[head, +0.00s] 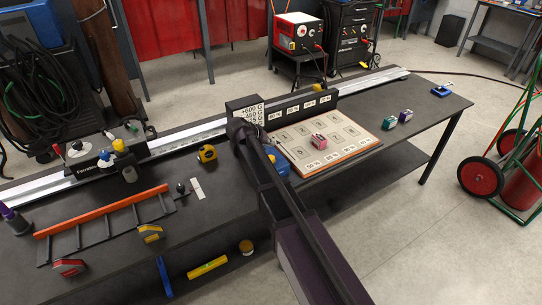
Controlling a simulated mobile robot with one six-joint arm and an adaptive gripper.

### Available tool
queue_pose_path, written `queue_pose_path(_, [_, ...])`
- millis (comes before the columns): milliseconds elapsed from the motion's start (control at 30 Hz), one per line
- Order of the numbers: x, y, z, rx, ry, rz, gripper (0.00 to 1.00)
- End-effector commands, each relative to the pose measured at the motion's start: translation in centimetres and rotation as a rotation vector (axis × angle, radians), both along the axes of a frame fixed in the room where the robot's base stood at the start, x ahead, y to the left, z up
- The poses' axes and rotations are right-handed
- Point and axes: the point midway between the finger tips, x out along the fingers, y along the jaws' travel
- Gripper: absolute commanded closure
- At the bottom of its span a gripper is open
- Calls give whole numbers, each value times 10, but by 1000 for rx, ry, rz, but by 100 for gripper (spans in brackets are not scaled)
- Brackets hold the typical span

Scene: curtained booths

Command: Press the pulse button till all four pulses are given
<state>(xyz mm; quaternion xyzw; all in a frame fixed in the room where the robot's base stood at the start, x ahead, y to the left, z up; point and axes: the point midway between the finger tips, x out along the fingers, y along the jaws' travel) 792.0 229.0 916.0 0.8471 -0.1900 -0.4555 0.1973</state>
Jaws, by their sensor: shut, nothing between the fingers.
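My gripper (258,140) is at the far end of my arm, above the table between the dark sign with "+600 G" and "-450 G" (246,111) and the numbered board (360,150). It looks shut, though my arm hides most of its fingers. A blue object (281,168) shows partly beside my arm at the board's left edge; its top is mostly hidden. I cannot make out a pulse button for certain. A pink block (319,140) sits on the board. A dark sign with percent labels (293,106) stands behind it.
A labelled device with knobs (108,160) stands at the left on the long dark table (205,225). Green (391,122) and purple (405,116) blocks sit right of the board. The table's right end is mostly clear.

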Motion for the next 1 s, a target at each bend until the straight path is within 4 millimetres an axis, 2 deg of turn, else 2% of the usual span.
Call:
queue_pose_path(33, [0, 0, 8, 0, 0, 0, 100])
queue_pose_path(300, [0, 0, 22, 0, 0, 0, 100])
queue_pose_path(1000, [0, 0, 22, 0, 0, 0, 100])
